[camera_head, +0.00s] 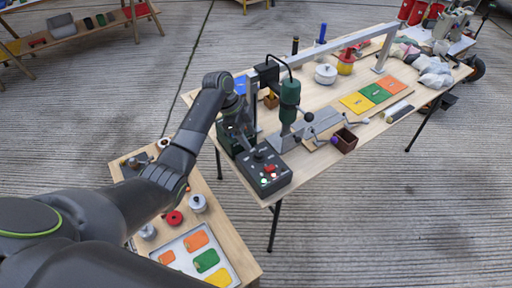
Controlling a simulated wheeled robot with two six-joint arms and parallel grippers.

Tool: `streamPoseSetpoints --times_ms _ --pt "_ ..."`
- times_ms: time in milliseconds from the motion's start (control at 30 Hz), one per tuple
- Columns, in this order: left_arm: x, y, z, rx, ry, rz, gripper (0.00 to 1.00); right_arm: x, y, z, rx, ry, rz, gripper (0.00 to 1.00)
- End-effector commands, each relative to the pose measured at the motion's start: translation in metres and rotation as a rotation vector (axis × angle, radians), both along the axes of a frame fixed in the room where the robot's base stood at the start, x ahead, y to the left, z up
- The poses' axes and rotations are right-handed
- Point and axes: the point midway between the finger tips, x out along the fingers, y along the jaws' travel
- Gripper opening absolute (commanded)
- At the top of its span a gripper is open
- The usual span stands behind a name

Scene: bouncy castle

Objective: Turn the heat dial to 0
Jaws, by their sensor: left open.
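A dark control box (265,172) stands at the near left corner of the long wooden table. Its top carries a red button, a small green light, a white light and small dark knobs; which knob is the heat dial, and its setting, are too small to tell. My left arm comes in from the left and reaches over the table's left end. My left gripper (238,134) points down just behind the control box and appears apart from its knobs. It is open, with its fingertips hard to make out against dark parts. My right gripper is out of view.
A lower wooden table (240,255) holds a white tray, pots and a red ring.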

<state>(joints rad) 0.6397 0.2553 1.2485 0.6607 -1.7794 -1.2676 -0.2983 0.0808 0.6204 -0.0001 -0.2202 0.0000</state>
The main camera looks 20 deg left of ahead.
Motion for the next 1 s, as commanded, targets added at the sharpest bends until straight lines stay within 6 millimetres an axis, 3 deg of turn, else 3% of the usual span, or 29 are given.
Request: streamPoseSetpoints --times_ms 100,300,500,767,1000 --pt "0.000 -0.010 -0.024 -0.002 0.005 0.000 0.51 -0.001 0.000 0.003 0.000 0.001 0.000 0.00" --pt "0.002 -0.021 -0.051 0.000 0.003 0.001 0.51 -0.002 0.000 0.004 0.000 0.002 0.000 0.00" --pt "0.003 -0.026 -0.063 0.001 0.000 0.000 0.51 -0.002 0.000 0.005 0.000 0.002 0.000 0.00" --pt "0.003 -0.026 -0.063 0.001 -0.001 0.000 0.51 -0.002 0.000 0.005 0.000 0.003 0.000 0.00" --pt "0.003 -0.026 -0.063 0.001 0.000 0.001 0.21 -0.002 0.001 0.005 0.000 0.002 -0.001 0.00"
